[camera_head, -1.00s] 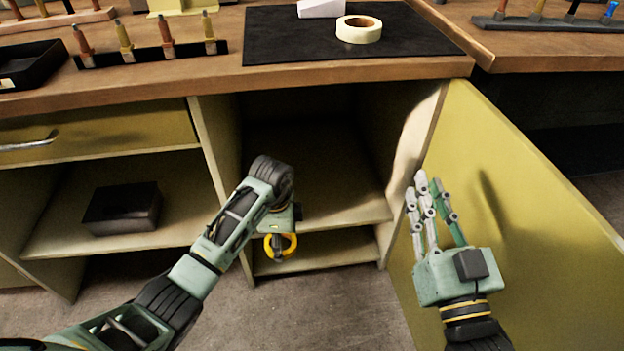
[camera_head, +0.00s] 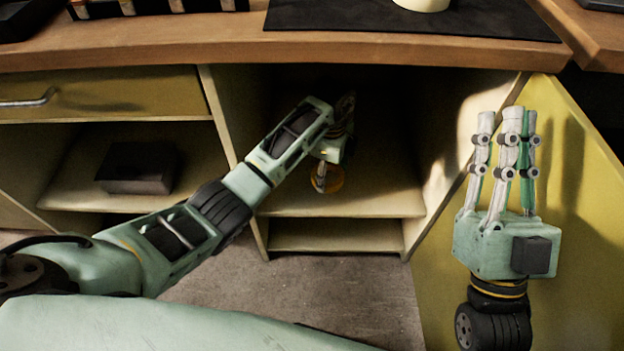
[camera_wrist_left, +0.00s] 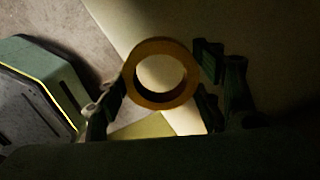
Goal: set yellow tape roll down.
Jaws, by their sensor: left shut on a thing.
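The yellow tape roll (camera_head: 336,181) is inside the open cabinet, over the front part of the upper shelf (camera_head: 370,203). My left gripper (camera_head: 321,181) is shut on it, reaching in from the left. In the left wrist view the roll (camera_wrist_left: 136,76) shows as an orange-yellow ring between the dark fingers (camera_wrist_left: 160,95). I cannot tell whether the roll touches the shelf. My right gripper (camera_head: 508,150) is empty, with its fingers straight up and apart, in front of the open yellow door.
The yellow cabinet door (camera_head: 575,150) stands open at the right. The wooden worktop (camera_head: 200,50) runs above the cabinet, with a black mat (camera_head: 400,20) and a pale tape roll (camera_head: 424,4). A black box (camera_head: 138,168) sits on the left shelf. The shelf around the held roll looks clear.

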